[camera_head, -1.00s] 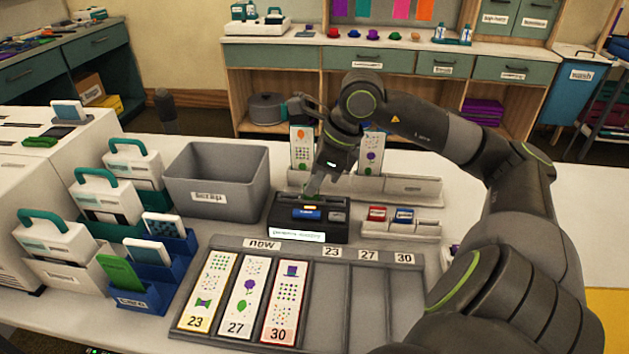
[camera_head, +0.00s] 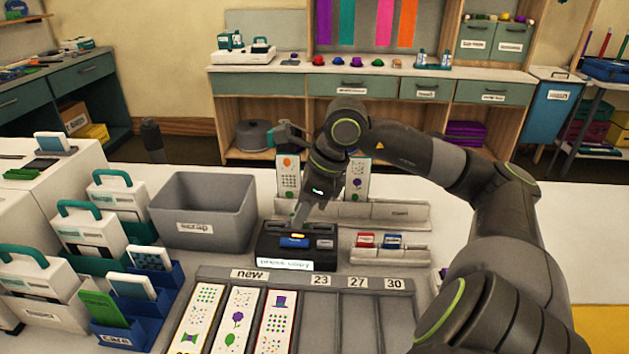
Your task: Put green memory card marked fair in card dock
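A black dock-like device (camera_head: 270,246) stands mid-table. I see no green memory card marked fair, and the small lettering is unreadable. My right gripper (camera_head: 301,212) points down at the back top of the black device. Its fingertips are small and partly hidden by its body, so its opening and any held card are unclear. My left gripper is out of view.
A grey scrap bin (camera_head: 205,213) stands left of the device. A slotted board (camera_head: 345,283) with several tall printed cards lies in front. A grey stand (camera_head: 390,214) with upright cards is behind. Blue holders (camera_head: 165,300) and white cases (camera_head: 105,230) crowd the left.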

